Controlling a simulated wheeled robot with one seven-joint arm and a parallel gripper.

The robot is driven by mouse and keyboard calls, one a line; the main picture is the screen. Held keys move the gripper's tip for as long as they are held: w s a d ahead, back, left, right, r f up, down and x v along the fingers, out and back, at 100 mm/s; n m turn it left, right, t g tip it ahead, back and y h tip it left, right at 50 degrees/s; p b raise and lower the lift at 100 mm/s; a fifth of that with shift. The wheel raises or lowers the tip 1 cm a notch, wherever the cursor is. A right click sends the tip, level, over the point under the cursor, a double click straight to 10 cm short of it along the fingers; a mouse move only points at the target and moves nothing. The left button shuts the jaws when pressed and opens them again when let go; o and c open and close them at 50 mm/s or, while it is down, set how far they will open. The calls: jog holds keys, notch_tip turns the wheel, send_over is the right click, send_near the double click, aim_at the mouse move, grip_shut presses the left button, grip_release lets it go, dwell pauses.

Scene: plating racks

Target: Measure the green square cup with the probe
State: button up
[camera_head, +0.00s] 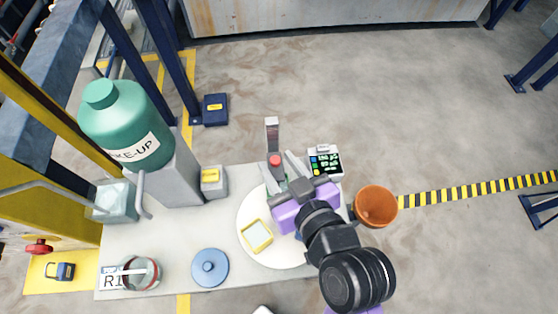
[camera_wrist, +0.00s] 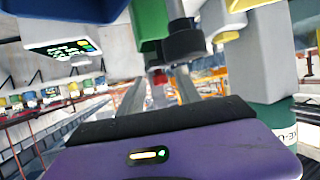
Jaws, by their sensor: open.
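My gripper (camera_head: 280,168) is open, with its two grey fingers stretched toward a red knob (camera_head: 275,160) at the table's far edge. In the wrist view the same red part shows between the fingers (camera_wrist: 160,88); I see no grip on it. A green block-like shape (camera_wrist: 150,18), likely the green square cup, is at the top of the wrist view. The head view does not show it; my arm covers part of the round plate. Beside it in the wrist view is a dark round part on a grey stem (camera_wrist: 184,42). I cannot tell whether it is the probe.
A white round plate (camera_head: 248,215) holds a yellow square cup (camera_head: 256,236). A meter with a lit display (camera_head: 325,161) is right of my fingers. An orange bucket (camera_head: 376,206) stands at the right. A blue lid (camera_head: 210,267), a beaker (camera_head: 140,273) and a green bottle (camera_head: 125,125) are left.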

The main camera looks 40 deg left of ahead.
jog(key=shift+w+a, duration=0.1)
jog(key=shift+a, duration=0.1)
jog(key=shift+f, duration=0.1)
jog(key=shift+c, duration=0.2)
grip_shut()
dwell(1.1)
